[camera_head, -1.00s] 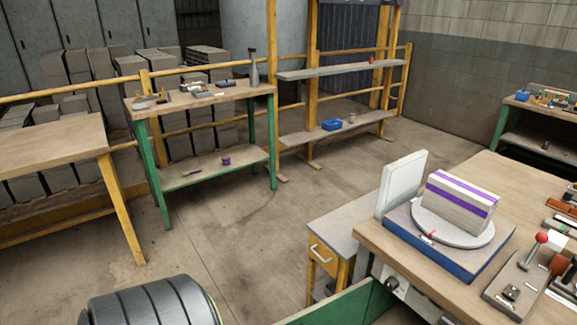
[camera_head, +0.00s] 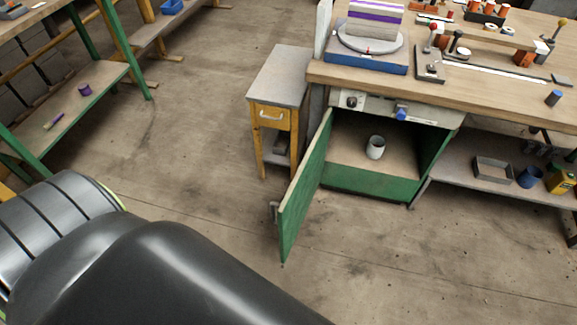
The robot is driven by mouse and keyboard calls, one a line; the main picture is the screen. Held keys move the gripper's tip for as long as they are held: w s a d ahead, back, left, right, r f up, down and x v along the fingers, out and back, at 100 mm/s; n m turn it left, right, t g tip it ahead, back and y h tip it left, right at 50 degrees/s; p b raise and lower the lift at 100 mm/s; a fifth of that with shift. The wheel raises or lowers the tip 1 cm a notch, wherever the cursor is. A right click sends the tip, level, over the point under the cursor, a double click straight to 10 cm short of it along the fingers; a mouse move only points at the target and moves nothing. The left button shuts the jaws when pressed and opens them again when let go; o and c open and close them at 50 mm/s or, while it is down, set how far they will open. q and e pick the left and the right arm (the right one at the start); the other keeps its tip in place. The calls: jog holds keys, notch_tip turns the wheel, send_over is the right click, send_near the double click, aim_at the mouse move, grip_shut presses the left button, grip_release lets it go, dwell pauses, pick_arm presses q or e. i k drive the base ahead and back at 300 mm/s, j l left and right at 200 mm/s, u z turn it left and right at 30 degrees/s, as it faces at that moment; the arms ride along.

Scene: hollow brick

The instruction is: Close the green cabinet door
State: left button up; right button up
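The green cabinet door (camera_head: 306,185) stands wide open, swung out toward me from the left side of the cabinet under the workbench. A small metal handle (camera_head: 274,212) shows on its outer face, near the free edge. A dark arm link of mine fills the lower left, apart from the door in the picture. Neither of my grippers shows in this view.
A small yellow stand with a drawer (camera_head: 271,118) is left of the door. The workbench (camera_head: 450,78) carries a turntable (camera_head: 369,40) and tools. A lower shelf (camera_head: 465,170) to the right holds a tray and containers. The floor before the cabinet is clear.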

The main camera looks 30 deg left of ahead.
aim_at(291, 212)
jog(key=j+z, duration=0.4)
jog(key=j, duration=1.95)
